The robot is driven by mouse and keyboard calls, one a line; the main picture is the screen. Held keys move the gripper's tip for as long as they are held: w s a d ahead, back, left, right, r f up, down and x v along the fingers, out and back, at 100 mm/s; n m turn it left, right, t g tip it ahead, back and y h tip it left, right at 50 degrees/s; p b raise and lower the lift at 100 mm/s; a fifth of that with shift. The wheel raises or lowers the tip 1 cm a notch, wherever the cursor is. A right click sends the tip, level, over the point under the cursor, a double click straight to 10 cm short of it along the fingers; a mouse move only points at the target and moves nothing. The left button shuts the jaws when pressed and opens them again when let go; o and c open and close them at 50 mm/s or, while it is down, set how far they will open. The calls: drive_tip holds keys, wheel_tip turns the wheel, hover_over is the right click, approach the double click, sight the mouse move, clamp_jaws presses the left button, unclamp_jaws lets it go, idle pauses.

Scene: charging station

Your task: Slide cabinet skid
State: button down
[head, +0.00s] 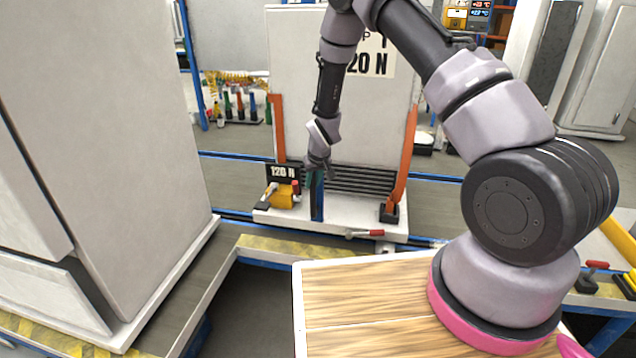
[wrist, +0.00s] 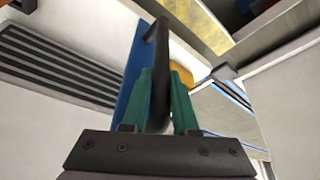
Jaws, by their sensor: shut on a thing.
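A tall white cabinet (head: 303,60) stands on a white skid (head: 345,222) between two orange uprights, with black slats low on its front. My gripper (head: 316,178) is at a blue upright plate (head: 317,207) at the skid's front. In the wrist view, the green fingers of my gripper (wrist: 161,80) are shut on a dark bar handle (wrist: 159,50) that stands out from the blue plate (wrist: 134,75). The lower part of the handle is partly hidden between the fingers.
A yellow clamp block (head: 281,196) sits left of the blue plate. A red-handled clamp (head: 365,234) lies at the skid's front edge. Blue rails (head: 245,217) run across the floor. A large white cabinet (head: 110,120) fills the left, and a wooden top (head: 365,300) is in front.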

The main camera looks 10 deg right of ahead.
drive_tip(key=shift+a, duration=0.3)
drive_tip(key=c, duration=0.7)
unclamp_jaws()
drive_tip(key=shift+a+f, duration=0.1)
drive_tip(key=v, duration=1)
drive_tip(key=shift+s+r, duration=0.15)
drive_tip(key=shift+r, duration=0.2)
